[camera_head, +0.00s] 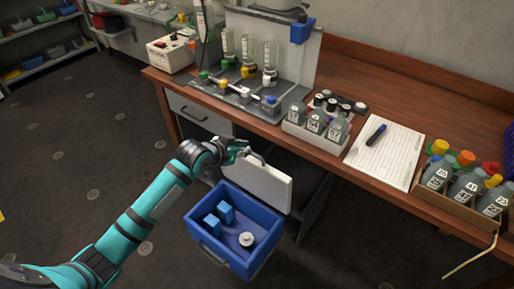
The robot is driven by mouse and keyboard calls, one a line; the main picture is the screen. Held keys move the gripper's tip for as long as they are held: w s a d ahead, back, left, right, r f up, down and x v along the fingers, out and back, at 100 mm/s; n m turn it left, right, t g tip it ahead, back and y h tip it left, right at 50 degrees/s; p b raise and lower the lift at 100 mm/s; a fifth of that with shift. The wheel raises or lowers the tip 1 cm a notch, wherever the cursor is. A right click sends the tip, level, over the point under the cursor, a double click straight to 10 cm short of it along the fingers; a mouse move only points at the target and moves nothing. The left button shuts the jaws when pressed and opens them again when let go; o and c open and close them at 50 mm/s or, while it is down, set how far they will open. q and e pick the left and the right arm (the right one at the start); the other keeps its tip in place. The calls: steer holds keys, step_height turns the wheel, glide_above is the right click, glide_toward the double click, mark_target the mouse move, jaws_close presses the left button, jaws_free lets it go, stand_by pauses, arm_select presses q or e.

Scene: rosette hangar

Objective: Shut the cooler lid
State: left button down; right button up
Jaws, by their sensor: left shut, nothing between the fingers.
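The blue cooler (209,255) stands open below the bench edge. Two blue blocks and a round white item lie inside it. Its white lid (262,185) is raised upright at the cooler's back side. My left gripper (243,148) is shut at the upper left edge of the lid, with nothing seen between its fingers. I cannot tell whether it touches the lid. My right gripper is not in view.
A wooden bench (345,75) runs behind the cooler, with a bottle rack (312,140), a paper sheet (386,153) and a bottle box (448,202) near its front edge. A drawer (199,114) sits under the bench. The dark floor at left is clear.

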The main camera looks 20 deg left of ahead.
arm_select(q)
step_height(320, 180, up, 4)
steer(key=p, duration=0.2)
glide_above(254, 159)
steer(key=w, duration=0.1)
steer(key=f, duration=0.6)
steer(key=shift+d+f, duration=0.25)
steer(key=shift+f, duration=0.1)
steer(key=shift+s+a+f, duration=0.1)
steer(key=shift+s+a, duration=0.1)
steer(key=shift+s, duration=0.25)
steer(key=shift+f, duration=0.15)
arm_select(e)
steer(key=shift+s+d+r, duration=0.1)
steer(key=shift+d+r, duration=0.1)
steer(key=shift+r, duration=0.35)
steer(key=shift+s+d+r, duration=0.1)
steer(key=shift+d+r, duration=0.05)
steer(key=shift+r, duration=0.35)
